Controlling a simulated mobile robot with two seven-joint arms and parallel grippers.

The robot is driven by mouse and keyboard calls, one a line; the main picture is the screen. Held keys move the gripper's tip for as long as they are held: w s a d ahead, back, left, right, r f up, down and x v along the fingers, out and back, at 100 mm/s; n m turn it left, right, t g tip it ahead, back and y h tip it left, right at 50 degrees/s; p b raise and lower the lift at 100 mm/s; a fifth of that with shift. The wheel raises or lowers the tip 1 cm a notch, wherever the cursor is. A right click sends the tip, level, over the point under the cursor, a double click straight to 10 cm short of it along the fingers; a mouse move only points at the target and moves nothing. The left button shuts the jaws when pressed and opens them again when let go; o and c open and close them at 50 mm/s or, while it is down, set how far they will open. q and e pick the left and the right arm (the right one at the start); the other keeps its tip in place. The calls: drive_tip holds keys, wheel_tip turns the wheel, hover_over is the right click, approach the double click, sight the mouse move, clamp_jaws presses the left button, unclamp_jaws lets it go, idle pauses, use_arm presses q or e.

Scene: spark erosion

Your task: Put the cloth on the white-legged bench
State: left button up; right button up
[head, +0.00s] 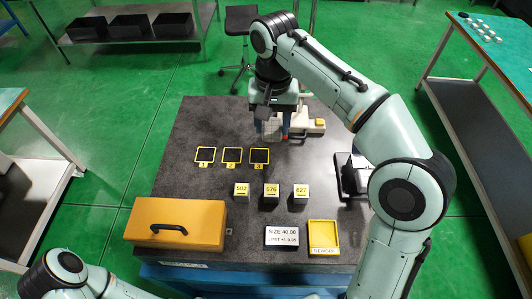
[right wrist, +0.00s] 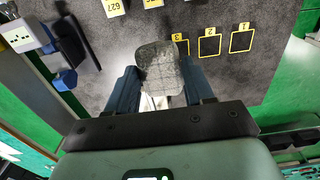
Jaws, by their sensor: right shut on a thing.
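In the head view the cloth is mostly hidden by the gripper. A green-topped bench with pale legs (head: 490,55) stands at the right, with several small pale pieces on its top. Another green-topped bench with pale legs (head: 45,133) is partly in view at the left. My left gripper is out of view; only part of that arm shows.
The granite table (head: 180,135) carries an orange toolbox (head: 176,222), three numbered blocks (head: 271,192), yellow-framed squares (head: 231,155), a yellow tray (head: 323,234) and a white device (head: 310,122). A stool (head: 241,20) and a shelf with black bins (head: 130,27) stand behind. Green floor lies between.

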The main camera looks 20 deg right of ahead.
wheel_tip(320, 180, down, 7)
drive_tip(key=s+b, duration=0.1)
drive_tip(key=b, duration=0.3)
hover_over(271, 179)
wheel_tip(271, 179, down, 7)
drive_tip(key=shift+d+f, duration=0.15)
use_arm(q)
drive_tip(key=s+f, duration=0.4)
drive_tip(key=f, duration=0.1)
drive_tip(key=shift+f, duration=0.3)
use_arm(e)
drive_tip(key=shift+f, duration=2.5)
drive_tip(key=shift+f, duration=0.15)
drive_tip(key=o, duration=1)
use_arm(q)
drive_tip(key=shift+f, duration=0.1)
